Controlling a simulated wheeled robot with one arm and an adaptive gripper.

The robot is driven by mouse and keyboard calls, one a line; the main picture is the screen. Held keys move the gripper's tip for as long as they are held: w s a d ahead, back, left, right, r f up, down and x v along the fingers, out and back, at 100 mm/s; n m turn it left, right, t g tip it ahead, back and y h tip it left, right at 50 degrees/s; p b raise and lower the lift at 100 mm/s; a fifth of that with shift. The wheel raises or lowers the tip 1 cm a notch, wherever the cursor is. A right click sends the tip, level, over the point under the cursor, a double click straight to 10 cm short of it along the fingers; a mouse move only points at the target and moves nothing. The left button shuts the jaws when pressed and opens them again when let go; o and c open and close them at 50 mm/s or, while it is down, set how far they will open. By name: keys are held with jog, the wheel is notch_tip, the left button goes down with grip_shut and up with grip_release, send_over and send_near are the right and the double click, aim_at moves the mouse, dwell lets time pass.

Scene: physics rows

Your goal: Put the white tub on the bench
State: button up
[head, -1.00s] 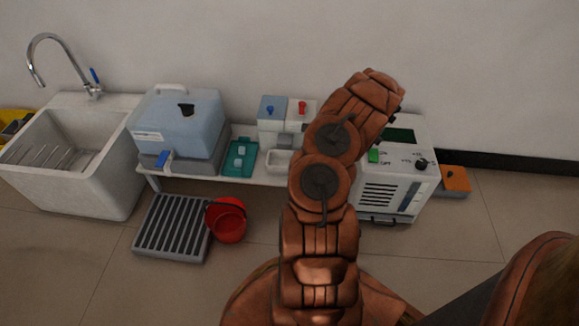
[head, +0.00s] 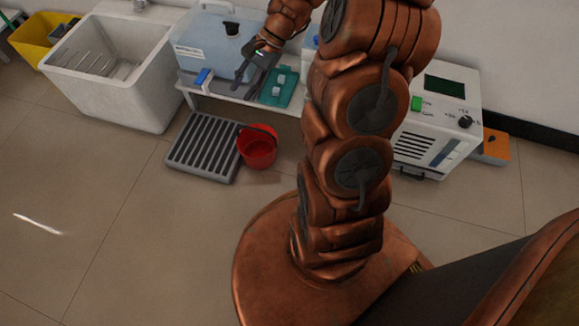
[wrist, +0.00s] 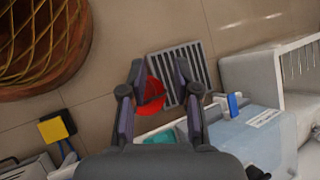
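No white tub can be made out with certainty in the views of now. A small white open container stood at the middle of the bench in the earlier head view; my arm now covers that spot. The white bench (head: 225,98) is low and stands against the wall, partly hidden by my arm. My gripper (head: 246,88) is over the bench's front, between the blue box and the teal tray. In the wrist view my gripper (wrist: 159,66) is open, with nothing held between its fingers; the red bucket shows beyond them.
A blue box (head: 212,50) and teal tray (head: 278,88) are on the bench. A red bucket (head: 257,150) and grey slatted rack (head: 200,150) are on the floor before it. A white sink (head: 110,75) is left, a white instrument (head: 440,120) right. The left floor is clear.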

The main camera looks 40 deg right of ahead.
jog(key=s+a+r+n+g+h, duration=0.1)
jog(key=s+a+r+n+g, duration=0.1)
jog(key=s+a+r+n, duration=0.35)
jog(key=s+a+r+n+g+h, duration=0.1)
jog(key=s+n+h, duration=0.2)
jog(key=s, duration=0.8)
jog(key=s+a+r+n+g+h, duration=0.1)
jog(key=s+n+h, duration=0.3)
jog(key=s, duration=0.8)
jog(key=shift+a+n, duration=0.3)
jog(key=shift+n, duration=0.05)
